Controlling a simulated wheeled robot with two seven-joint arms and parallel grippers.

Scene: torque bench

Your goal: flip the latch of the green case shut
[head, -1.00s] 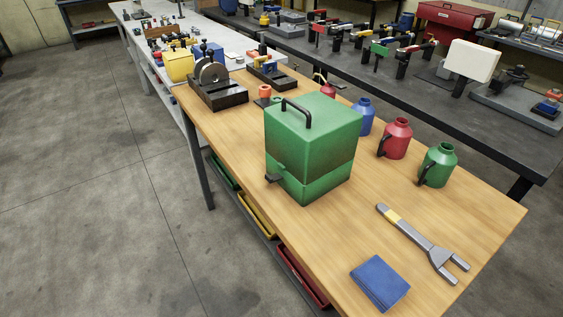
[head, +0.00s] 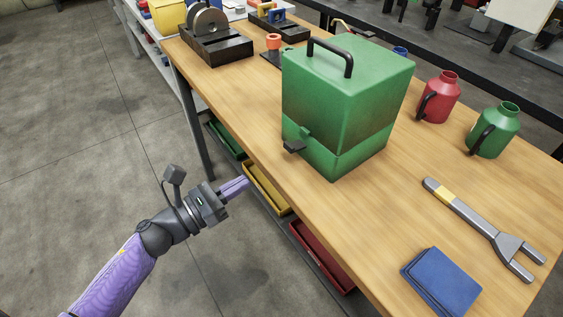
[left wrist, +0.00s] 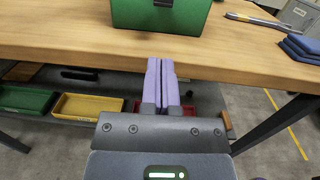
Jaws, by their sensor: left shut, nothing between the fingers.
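The green case (head: 345,100) stands upright on the wooden bench with its lid down and a black handle (head: 331,55) on top. Its small dark latch (head: 294,146) sticks out from the front face, low near the left edge. In the left wrist view the lower front of the case (left wrist: 190,18) shows at the top, with the latch (left wrist: 163,3) cut by the frame edge. My left gripper (head: 246,183) has purple fingers, shut and empty, in front of the bench edge and apart from the case. The fingers (left wrist: 160,62) point toward the bench. My right gripper is not in view.
The bench top (head: 300,190) has a clear strip before the case. A fork-ended tool (head: 485,228), blue pads (head: 440,282), a red jug (head: 438,97) and a green jug (head: 494,130) stand or lie to the right. Coloured trays (head: 264,188) sit under the bench.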

